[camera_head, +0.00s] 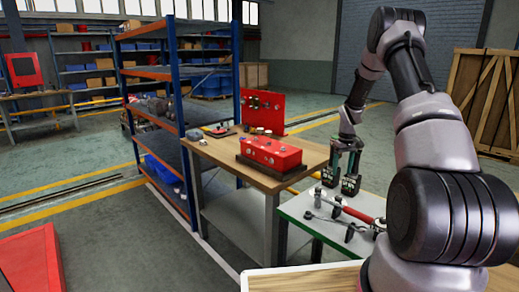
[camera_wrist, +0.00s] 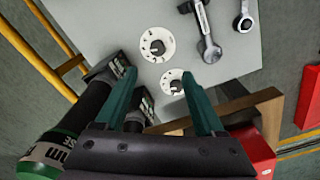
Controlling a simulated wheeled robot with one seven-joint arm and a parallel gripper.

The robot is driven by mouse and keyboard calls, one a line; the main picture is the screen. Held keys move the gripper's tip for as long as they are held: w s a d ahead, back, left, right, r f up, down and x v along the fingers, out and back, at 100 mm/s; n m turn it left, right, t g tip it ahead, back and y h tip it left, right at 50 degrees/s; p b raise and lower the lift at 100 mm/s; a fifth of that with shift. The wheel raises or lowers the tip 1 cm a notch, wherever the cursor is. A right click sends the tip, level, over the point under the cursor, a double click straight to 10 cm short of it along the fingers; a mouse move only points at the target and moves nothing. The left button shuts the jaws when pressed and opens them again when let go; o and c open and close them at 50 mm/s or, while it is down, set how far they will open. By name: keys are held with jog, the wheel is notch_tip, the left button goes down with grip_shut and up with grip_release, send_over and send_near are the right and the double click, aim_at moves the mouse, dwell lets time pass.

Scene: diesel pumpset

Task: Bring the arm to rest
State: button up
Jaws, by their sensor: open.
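My arm reaches up from the lower right of the head view and bends down to my gripper (camera_head: 347,146), which hangs over the far end of the small grey-topped table (camera_head: 302,208). In the wrist view my gripper (camera_wrist: 165,95) is open, its two green fingers apart. I see nothing clamped between them. Two green-and-black power tools (camera_head: 351,184) stand just below and beside it. One tool (camera_wrist: 70,125) fills the left of the wrist view, and the other is partly hidden behind the left finger. The head view does not clearly show whether gripper and tools touch.
A red engine block (camera_head: 270,152) sits on the wooden workbench (camera_head: 215,150) to the left. Blue shelving (camera_head: 175,100) stands behind it. A wooden crate (camera_head: 490,100) is at the right. Open floor lies between.

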jog(key=s+a+r+m+t, duration=0.1)
jog(key=s+a+r, duration=0.25)
jog(key=r, duration=0.65)
jog(key=s+a+r+m+t, duration=0.1)
jog(key=s+a+r, duration=0.3)
jog(key=r, duration=0.5)
jog(key=s+a+r+m+t, duration=0.15)
jog(key=s+r, duration=0.35)
jog(key=r, duration=0.5)
jog(key=s+a+r+t, duration=0.1)
jog(key=s+a+r, duration=0.1)
jog(key=s, duration=0.6)
jog(key=s+a+r+m+t+y, duration=0.1)
jog(key=s+a+r, duration=0.2)
jog(key=s, duration=0.5)
jog(key=s+a+r+m+t+y, duration=0.1)
jog(key=s+a+r, duration=0.2)
jog(key=s, duration=0.5)
jog(key=shift+s+a+r, duration=0.15)
jog(key=shift+a, duration=0.35)
